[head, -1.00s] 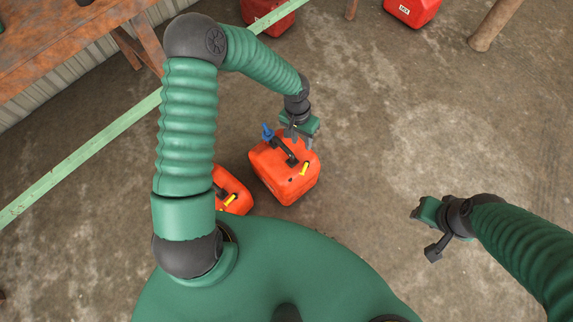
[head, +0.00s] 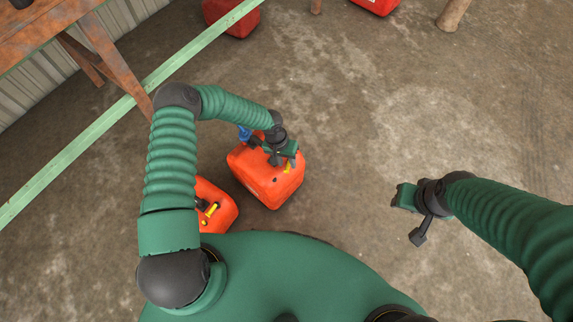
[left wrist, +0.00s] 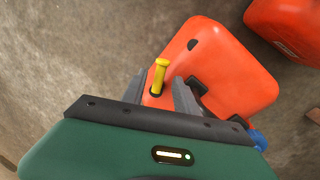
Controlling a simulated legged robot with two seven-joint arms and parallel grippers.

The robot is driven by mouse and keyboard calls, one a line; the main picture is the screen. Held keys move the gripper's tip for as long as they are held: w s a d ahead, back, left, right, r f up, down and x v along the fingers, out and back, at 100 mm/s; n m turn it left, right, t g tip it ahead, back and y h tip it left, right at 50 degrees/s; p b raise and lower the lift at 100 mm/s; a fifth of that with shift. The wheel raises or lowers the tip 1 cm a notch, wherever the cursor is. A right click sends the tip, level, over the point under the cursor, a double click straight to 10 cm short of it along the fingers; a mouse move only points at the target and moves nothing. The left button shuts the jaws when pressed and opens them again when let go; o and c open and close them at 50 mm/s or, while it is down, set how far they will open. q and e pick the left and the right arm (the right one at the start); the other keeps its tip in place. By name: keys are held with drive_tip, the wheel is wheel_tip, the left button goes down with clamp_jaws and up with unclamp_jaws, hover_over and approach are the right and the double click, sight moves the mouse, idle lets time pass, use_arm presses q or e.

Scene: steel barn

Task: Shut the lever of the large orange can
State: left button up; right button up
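The large orange can (head: 268,188) stands upright on the concrete floor in the head view, and its top fills the middle of the left wrist view (left wrist: 235,85). A yellow lever-like piece (left wrist: 159,76) sticks up from its top. A blue piece (head: 244,132) shows at its far end, and also at the right in the left wrist view (left wrist: 257,140). My left gripper (head: 284,164) is over the can's top. Its fingers are open on either side of the yellow piece, with gaps. My right gripper (head: 404,197) is off to the right, away from the can; its finger gap is unclear.
A second orange can (head: 222,215) with a yellow piece stands close beside, partly behind my left arm. Red cans (head: 232,14) stand at the back. The floor to the right is clear.

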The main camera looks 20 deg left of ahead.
use_arm(q)
drive_tip(key=shift+d+f, duration=0.15)
drive_tip(key=shift+f, duration=0.2)
clamp_jaws()
